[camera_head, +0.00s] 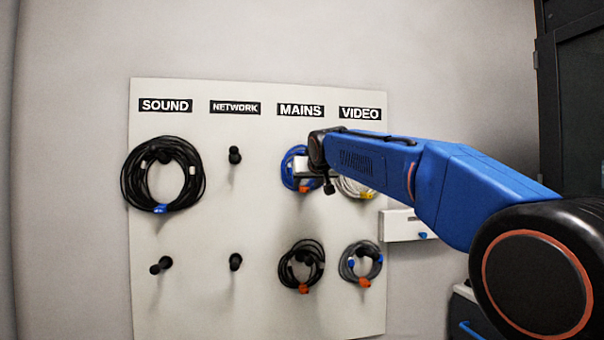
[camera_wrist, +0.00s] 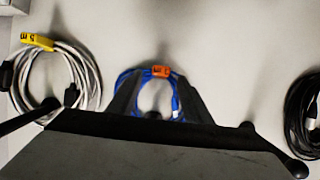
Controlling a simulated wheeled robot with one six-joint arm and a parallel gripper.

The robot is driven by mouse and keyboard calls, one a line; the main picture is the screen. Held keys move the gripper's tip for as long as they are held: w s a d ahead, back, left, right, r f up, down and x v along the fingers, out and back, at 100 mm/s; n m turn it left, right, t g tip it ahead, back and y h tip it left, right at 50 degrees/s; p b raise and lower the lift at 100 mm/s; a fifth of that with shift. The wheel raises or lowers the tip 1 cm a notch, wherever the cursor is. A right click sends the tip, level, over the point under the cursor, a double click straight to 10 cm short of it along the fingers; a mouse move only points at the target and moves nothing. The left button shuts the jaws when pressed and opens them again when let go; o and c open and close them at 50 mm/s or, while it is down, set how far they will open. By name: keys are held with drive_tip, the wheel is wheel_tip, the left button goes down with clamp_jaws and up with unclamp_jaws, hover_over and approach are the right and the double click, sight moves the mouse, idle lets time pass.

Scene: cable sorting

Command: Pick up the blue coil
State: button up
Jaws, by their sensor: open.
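The blue coil (camera_head: 287,168) hangs on the upper peg under the MAINS label, with an orange tag at its bottom. My gripper (camera_head: 308,169) is in front of it and covers its right part. In the wrist view, which looks upside down, the blue coil (camera_wrist: 125,77) is in the middle with its orange tag on top. My gripper (camera_wrist: 157,92) is open there, its two dark fingers reaching toward the coil's left and right sides. I see nothing held. I cannot tell how far the fingertips are from the coil.
A white coil (camera_wrist: 90,72) with a yellow tag hangs close beside the blue one. A black coil (camera_head: 137,174) hangs under SOUND. A black coil (camera_head: 287,271) and a grey coil (camera_head: 346,268) hang below. The NETWORK pegs (camera_head: 235,156) are bare.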

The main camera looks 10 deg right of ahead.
drive_tip(key=x, duration=0.2)
drive_tip(key=shift+w+f, duration=0.15)
drive_tip(key=shift+w, duration=0.15)
clamp_jaws()
drive_tip(key=w+r+v, duration=0.1)
drive_tip(key=r+v, duration=0.1)
drive_tip(key=v, duration=1.4)
